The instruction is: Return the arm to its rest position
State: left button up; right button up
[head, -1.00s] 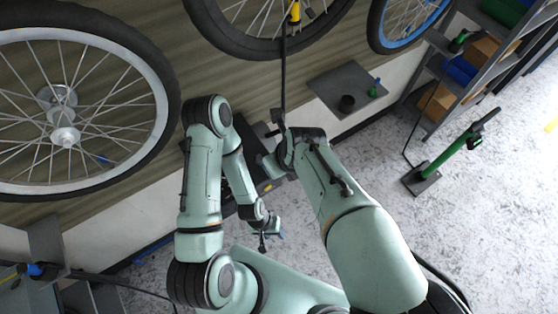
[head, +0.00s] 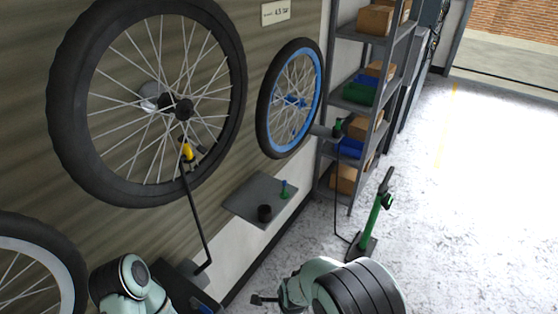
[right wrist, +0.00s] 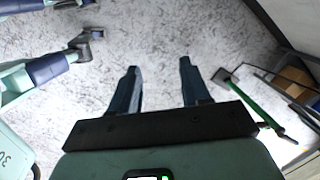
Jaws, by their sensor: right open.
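My right arm shows at the bottom of the head view, in front of the wall's lower edge. A dark end part of its gripper (head: 262,299) shows low, left of the wrist, over the floor. In the right wrist view the right gripper (right wrist: 160,88) has its two fingers well apart, with only speckled floor between them. It holds nothing and touches nothing that I can see.
A grey wall shelf (head: 248,204), wheels and a rack (head: 330,150) line the wall. A yellow-headed hose (head: 187,151) hangs at the large wheel. Floor at right is clear.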

jog(key=s+d+f+n+y, duration=0.1)
jog(key=s+d+f+n, duration=0.4)
jog(key=s+f+n, duration=0.1)
jog(key=s+d+f+n+g+y, duration=0.1)
jog(key=s+d+f+n, duration=0.4)
jog(key=s+f, duration=0.3)
jog(key=shift+s+d+f+n+g+y, duration=0.2)
jog(key=shift+s+f+n+g+y, duration=0.1)
jog(key=shift+f+n, duration=0.5)
